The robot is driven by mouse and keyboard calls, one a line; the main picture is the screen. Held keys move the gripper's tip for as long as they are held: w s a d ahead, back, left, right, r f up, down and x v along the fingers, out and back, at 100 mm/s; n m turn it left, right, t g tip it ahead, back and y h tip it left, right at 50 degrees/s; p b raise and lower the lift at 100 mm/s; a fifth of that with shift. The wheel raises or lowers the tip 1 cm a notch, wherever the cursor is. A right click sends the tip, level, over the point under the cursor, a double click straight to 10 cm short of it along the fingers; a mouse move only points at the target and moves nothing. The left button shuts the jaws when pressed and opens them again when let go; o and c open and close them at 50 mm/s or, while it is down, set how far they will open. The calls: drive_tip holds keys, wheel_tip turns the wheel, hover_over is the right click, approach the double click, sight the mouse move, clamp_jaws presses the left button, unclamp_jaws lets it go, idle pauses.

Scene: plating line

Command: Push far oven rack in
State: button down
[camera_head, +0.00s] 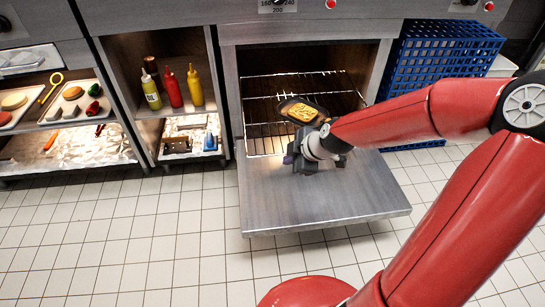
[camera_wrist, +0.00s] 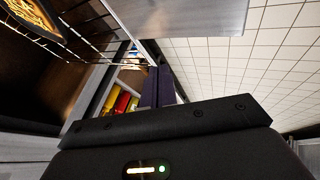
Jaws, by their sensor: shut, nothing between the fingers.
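The oven rack (camera_head: 263,134) is a wire grid inside the open oven, reaching forward to about the oven mouth. A dark pan (camera_head: 318,106) with yellow food (camera_head: 303,112) rests on it. In the wrist view the rack (camera_wrist: 82,33) shows at upper left, with the pan's edge in the corner. My gripper (camera_head: 291,156) is shut and empty at the rack's front, above the lowered oven door (camera_head: 310,201). In the wrist view its dark purple fingers (camera_wrist: 157,87) are together. My wrist hides the rack's front right part. I cannot tell whether the fingers touch the rack.
A blue crate (camera_head: 431,58) stands right of the oven. Left of it, a shelf (camera_head: 184,111) holds red and yellow bottles (camera_head: 196,86). Further left are trays of food (camera_head: 76,102). The tiled floor (camera_head: 150,240) in front is clear.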

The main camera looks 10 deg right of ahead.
drive_tip(key=w+a+f+b, duration=0.3)
drive_tip(key=w+f+b, duration=0.1)
drive_tip(key=w+f, duration=0.3)
drive_tip(key=shift+w+a+f, duration=0.35)
drive_tip(key=shift+w+f, duration=0.05)
drive_tip(key=shift+w, duration=0.35)
